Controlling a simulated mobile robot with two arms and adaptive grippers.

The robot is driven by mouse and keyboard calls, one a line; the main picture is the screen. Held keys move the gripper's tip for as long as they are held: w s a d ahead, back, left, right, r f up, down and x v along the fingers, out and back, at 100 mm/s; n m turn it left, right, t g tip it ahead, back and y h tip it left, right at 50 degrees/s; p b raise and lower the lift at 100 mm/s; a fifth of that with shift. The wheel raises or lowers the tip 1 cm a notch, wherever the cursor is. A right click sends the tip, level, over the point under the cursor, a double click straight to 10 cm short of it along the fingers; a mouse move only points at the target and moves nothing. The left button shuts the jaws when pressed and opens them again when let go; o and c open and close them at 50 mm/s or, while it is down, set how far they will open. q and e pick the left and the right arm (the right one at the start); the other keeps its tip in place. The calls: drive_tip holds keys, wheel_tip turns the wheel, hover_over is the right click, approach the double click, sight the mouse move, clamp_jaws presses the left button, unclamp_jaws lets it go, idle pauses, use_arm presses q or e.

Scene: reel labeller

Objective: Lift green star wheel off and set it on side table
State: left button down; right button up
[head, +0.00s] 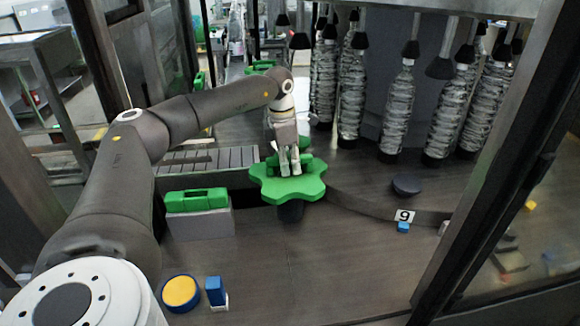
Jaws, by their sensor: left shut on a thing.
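The green star wheel (288,187) sits in the middle of the head view, above a dark round hub (290,211). My left gripper (289,170) reaches down onto it from above and is shut on the raised green part at its centre. The wheel looks level. I cannot tell whether it still rests on the hub or is slightly above it. I cannot make out a side table for certain. My right gripper is not in view.
A green block (197,200) lies on a grey box (200,223) left of the wheel. Wrapped bottles (397,110) hang at the back right. A yellow-topped blue disc (180,292) and blue block (215,290) stand at the front. A dark frame post (490,165) stands at right.

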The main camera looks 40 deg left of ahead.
use_arm(q)
wheel_tip(320, 180, up, 2)
drive_tip(key=shift+w+r+b, duration=0.15)
drive_tip(key=shift+r+b, duration=0.1)
drive_tip(key=shift+b, duration=0.15)
drive_tip(key=w+d+r+b, duration=0.1)
drive_tip(key=d+r+b, duration=0.5)
drive_tip(key=d+r, duration=0.65)
drive_tip(key=r+p, duration=0.1)
drive_tip(key=p, duration=0.1)
drive_tip(key=d+r+p, duration=0.1)
drive_tip(key=r+p, duration=0.3)
drive_tip(key=p, duration=0.1)
drive_tip(key=shift+w+d, duration=0.15)
drive_tip(key=shift+d, duration=0.1)
